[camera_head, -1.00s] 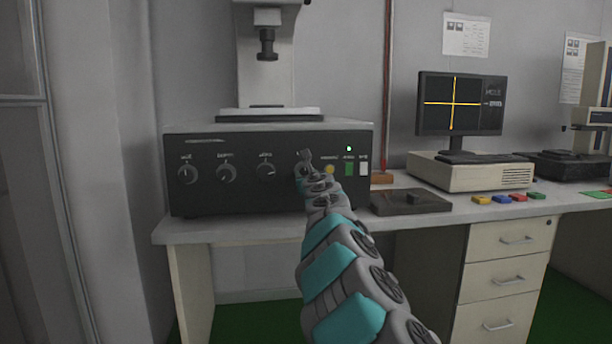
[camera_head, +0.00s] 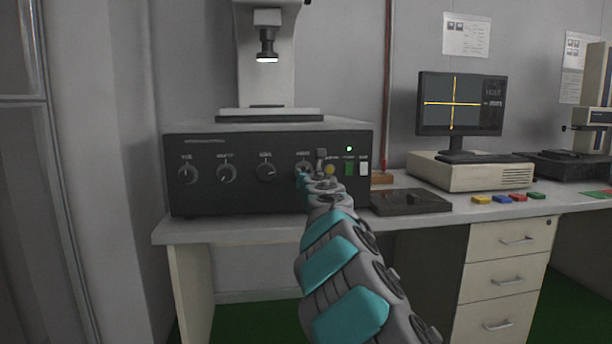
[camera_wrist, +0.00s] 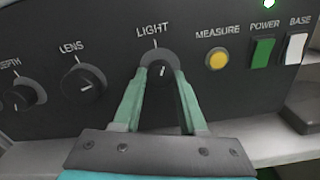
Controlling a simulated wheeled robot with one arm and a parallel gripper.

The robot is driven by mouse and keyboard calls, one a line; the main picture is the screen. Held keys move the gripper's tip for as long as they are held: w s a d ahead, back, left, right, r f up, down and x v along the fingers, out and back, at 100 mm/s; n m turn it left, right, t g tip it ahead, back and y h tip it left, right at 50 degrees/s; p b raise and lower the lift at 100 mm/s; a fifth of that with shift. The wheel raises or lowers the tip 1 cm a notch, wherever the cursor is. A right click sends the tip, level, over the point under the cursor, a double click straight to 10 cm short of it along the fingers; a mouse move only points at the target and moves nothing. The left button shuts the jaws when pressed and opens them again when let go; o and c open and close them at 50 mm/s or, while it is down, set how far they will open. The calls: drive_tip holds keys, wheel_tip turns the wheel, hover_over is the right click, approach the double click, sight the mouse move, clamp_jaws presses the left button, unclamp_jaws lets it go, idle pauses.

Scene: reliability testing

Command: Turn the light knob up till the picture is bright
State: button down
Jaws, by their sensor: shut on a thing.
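The black light knob, in the wrist view (camera_wrist: 162,72), sits under the label LIGHT on the dark control box (camera_head: 290,203). My gripper (camera_wrist: 160,85) is shut on it, one greenish finger at each side. A white mark on the knob points down, slightly right. In the head view my gripper (camera_head: 305,172) mostly hides this knob. The monitor (camera_head: 461,103) shows a yellow cross on a dark grey picture. The lamp (camera_head: 267,58) under the microscope head glows white.
The lens knob (camera_wrist: 84,84) is left of my gripper. The yellow measure button (camera_wrist: 217,58), green power switch (camera_wrist: 262,50) and white base switch (camera_wrist: 296,46) are on the right. A dark flat box (camera_head: 411,202) and several coloured blocks lie on the desk (camera_head: 385,221).

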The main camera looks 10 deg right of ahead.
drive_tip(key=m+b, duration=0.3)
drive_tip(key=m, duration=2.7)
drive_tip(key=shift+f, duration=0.2)
drive_tip(key=shift+m, duration=0.4)
drive_tip(key=shift+c, duration=2.2)
unclamp_jaws()
drive_tip(key=shift+r, duration=0.15)
drive_tip(key=shift+s, duration=0.15)
